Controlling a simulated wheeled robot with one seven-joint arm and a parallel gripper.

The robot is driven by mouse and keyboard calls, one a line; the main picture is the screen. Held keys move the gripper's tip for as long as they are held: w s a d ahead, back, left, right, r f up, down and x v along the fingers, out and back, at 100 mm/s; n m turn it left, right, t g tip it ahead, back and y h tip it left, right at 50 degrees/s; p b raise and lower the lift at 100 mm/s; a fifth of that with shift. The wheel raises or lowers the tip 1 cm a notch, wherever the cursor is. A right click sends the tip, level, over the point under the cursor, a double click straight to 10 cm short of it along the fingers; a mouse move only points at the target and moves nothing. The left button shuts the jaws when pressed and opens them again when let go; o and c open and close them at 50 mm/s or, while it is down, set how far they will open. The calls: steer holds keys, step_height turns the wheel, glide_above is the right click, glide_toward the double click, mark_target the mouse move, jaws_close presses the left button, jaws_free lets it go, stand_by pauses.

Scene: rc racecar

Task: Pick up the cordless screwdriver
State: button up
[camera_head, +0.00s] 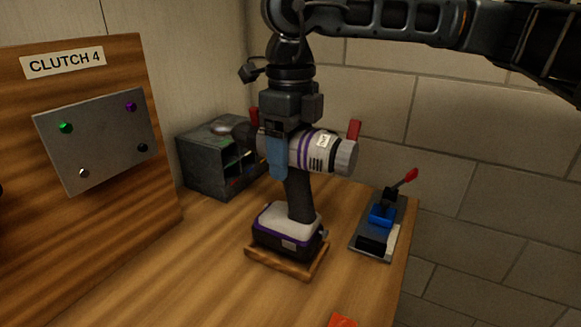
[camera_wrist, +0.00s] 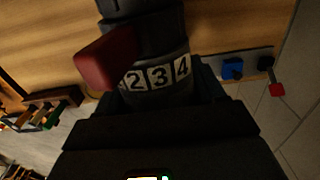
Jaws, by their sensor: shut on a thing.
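The cordless screwdriver (camera_head: 309,152), white and dark grey with purple stripes, stands upright, its purple and black battery base on a small wooden block (camera_head: 285,266). Its barrel lies level, pointing left. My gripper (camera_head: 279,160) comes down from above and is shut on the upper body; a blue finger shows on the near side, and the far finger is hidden. In the wrist view, the screwdriver's ring with the numbers 2, 3, 4 (camera_wrist: 156,77) is close up, with a red piece beside it.
A wooden board marked CLUTCH 4 (camera_head: 165,190) with a metal plate (camera_head: 98,138) stands left. A dark metal organiser (camera_head: 205,170) stands behind. A toggle clamp (camera_head: 379,225) with a red-tipped lever sits near the right table edge. An orange item (camera_head: 342,320) lies in front.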

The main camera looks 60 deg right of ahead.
steer(key=s+d+r, duration=0.7)
steer(key=d+r, duration=0.1)
steer(key=r, duration=0.3)
steer(key=shift+s+d+r, duration=0.35)
steer(key=shift+d, duration=0.05)
stand_by(0.7)
steer(key=shift+a, duration=0.1)
